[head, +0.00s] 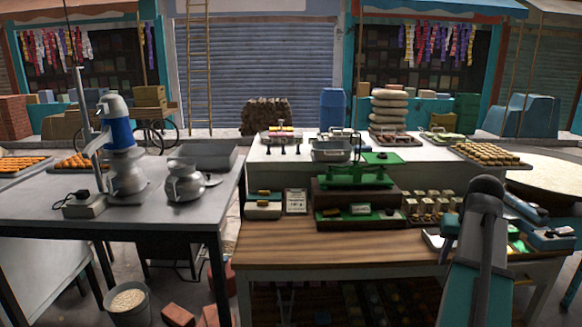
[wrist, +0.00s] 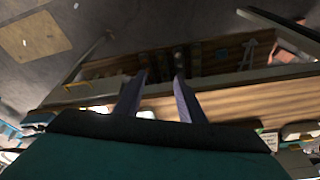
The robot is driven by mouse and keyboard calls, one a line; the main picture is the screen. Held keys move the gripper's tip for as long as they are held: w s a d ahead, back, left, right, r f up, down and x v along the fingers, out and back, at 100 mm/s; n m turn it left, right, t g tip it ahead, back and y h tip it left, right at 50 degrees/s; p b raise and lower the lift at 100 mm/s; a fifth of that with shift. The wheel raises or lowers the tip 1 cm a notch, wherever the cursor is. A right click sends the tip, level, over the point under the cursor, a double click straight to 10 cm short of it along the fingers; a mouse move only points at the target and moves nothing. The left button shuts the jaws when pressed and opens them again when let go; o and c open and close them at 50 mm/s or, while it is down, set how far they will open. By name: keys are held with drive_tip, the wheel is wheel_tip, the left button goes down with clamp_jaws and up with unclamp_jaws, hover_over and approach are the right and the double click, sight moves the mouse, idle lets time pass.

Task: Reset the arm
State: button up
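My gripper (wrist: 160,76) shows in the wrist view with its two fingers apart and nothing between them. Behind the fingers are the wooden table top and its front edge, with the dark shelf space below. In the head view my arm rises at the lower right in front of the wooden table (head: 330,241). My gripper cannot be made out in that view.
A grey table (head: 60,207) at the left holds a blue-and-metal machine (head: 120,133) and a metal pot (head: 184,182). A green scale (head: 357,175) and small boxes stand behind the wooden table's clear front strip. A bucket (head: 128,302) and bricks lie on the floor.

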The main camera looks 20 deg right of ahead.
drive_tip(key=w+a+f+n+g+y, duration=0.1)
drive_tip(key=w+a+f, duration=0.3)
drive_tip(key=a+f, duration=0.35)
drive_tip(key=w+a+f+n+g+y, duration=0.1)
drive_tip(key=w+a+f+n+y, duration=0.1)
drive_tip(key=w+a+f, duration=0.5)
drive_tip(key=s+a+f+n+g, duration=0.1)
drive_tip(key=s+a+f, duration=0.1)
drive_tip(key=a+f, duration=0.65)
drive_tip(key=s+a+f+n+g, duration=0.1)
drive_tip(key=s+a+f+g, duration=0.1)
drive_tip(key=a+f, duration=0.65)
drive_tip(key=s+a+f+n+g, duration=0.1)
drive_tip(key=s+a+f, duration=0.45)
drive_tip(key=f, duration=0.35)
drive_tip(key=s+a+f+n+g, duration=0.1)
drive_tip(key=s+a+f+g, duration=0.1)
drive_tip(key=s+a+f, duration=0.5)
drive_tip(key=s+a+f+n+h, duration=0.1)
drive_tip(key=s+a+f, duration=0.3)
drive_tip(key=s+f, duration=0.7)
drive_tip(key=shift+s+a+f+g, duration=0.2)
drive_tip(key=shift+s+g, duration=0.1)
drive_tip(key=shift+s, duration=0.1)
